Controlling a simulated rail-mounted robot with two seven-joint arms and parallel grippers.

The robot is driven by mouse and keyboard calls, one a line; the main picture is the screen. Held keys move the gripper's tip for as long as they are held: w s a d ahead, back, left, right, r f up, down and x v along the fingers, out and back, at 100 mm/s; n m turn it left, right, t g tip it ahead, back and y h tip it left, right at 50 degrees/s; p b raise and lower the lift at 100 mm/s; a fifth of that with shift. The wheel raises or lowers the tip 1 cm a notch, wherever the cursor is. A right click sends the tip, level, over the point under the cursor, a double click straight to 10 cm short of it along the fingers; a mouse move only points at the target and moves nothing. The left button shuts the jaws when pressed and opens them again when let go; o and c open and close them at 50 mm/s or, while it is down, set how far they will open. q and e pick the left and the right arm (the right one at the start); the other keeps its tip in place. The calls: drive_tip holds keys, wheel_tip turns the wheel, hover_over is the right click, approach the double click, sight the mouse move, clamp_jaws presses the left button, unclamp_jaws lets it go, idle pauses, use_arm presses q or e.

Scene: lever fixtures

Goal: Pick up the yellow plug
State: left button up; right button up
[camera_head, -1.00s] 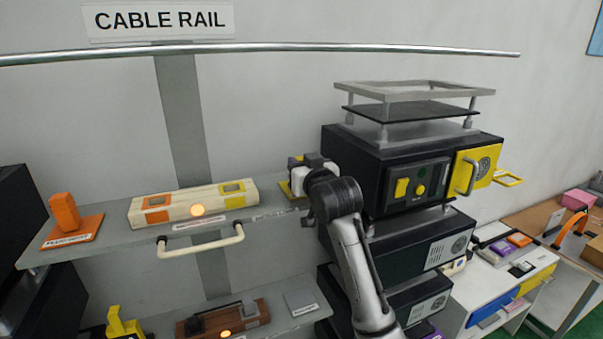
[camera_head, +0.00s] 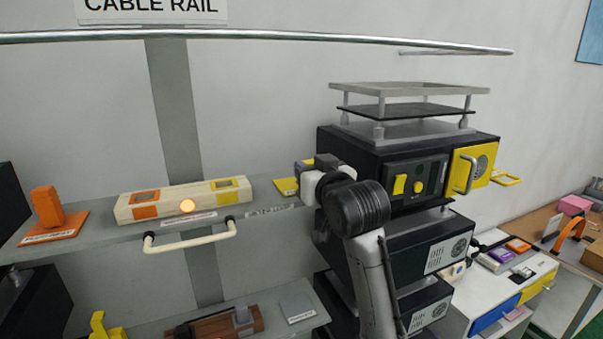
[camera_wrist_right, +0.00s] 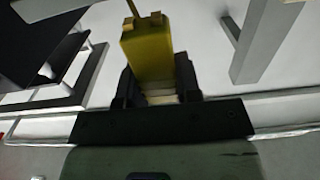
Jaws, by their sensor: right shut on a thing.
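The yellow plug (camera_wrist_right: 148,50) is a boxy yellow block with small prongs. In the right wrist view it sits between the two dark fingers of my right gripper (camera_wrist_right: 158,88), which is shut on it. In the head view my right gripper (camera_head: 318,168) is at the right end of the upper shelf, beside the black cabinet stack, and the plug is mostly hidden there. A flat yellow plate (camera_head: 287,187) lies on the shelf end just left of the gripper. My left gripper is in neither view.
A cream block (camera_head: 183,200) with orange and yellow sockets and a lit lamp stands on the upper shelf (camera_head: 90,228). An orange plug (camera_head: 47,207) stands on its plate at left. The black cabinet (camera_head: 345,147) is close right of my gripper. A metal rail runs above.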

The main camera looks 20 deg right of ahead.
drive_tip(key=s+b, duration=0.3)
drive_tip(key=s, duration=0.7)
drive_tip(key=w+p, duration=0.2)
drive_tip(key=w, duration=0.3)
drive_tip(key=w+r+p, duration=0.1)
drive_tip(key=w+p, duration=0.2)
drive_tip(key=w, duration=0.2)
drive_tip(key=w+r+p, duration=0.1)
drive_tip(key=w+p, duration=0.2)
drive_tip(key=w, duration=0.3)
drive_tip(key=shift+w+a, duration=0.1)
drive_tip(key=shift+w+f, duration=0.15)
drive_tip(key=shift+w, duration=0.15)
drive_tip(key=shift+w+f, duration=0.2)
drive_tip(key=shift+f, duration=0.2)
drive_tip(key=shift+w+f, duration=0.15)
drive_tip(key=shift+f, duration=0.45)
